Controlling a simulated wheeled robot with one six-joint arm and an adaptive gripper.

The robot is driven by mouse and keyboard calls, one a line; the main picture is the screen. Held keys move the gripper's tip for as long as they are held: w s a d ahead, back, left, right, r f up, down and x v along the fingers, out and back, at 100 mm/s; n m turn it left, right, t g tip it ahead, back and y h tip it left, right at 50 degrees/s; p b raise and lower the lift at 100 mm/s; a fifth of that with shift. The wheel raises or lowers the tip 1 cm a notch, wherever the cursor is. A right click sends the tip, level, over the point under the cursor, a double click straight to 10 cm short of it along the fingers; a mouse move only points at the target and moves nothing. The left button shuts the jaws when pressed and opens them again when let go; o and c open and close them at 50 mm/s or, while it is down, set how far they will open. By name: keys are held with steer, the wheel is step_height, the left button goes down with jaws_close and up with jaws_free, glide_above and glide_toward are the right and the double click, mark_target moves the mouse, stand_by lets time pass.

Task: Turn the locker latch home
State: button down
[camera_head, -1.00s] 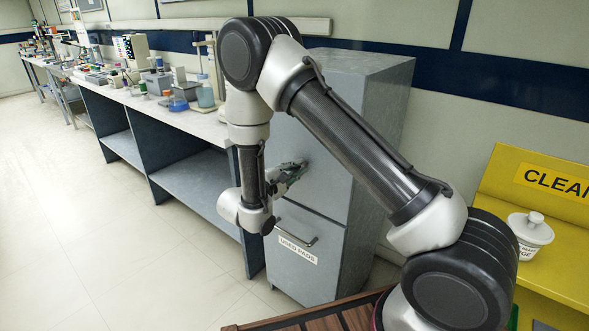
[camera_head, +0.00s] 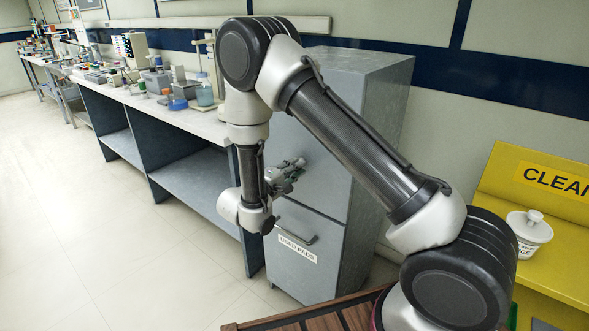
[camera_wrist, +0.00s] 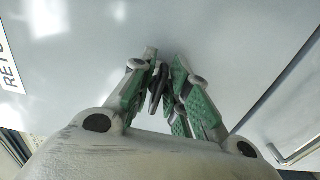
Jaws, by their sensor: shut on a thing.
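The grey locker (camera_head: 375,110) stands against the wall at the end of the bench. My gripper (camera_head: 298,164) is at the front of its upper door, partly seen behind my arm. In the wrist view my gripper (camera_wrist: 165,62) has its green-padded fingers close together around a small dark latch (camera_wrist: 157,88) on the pale door face. The latch looks tilted. Its base is mostly hidden by the fingers, and in the head view the latch cannot be made out.
Below is a door with a bar handle (camera_head: 297,239) and a "USED PADS" label (camera_head: 297,249). The bench (camera_head: 190,118), loaded with lab items, runs off to the left. The left floor is clear.

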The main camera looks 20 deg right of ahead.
steer(key=c, duration=1.5)
jaws_free()
steer(key=v, duration=1.2)
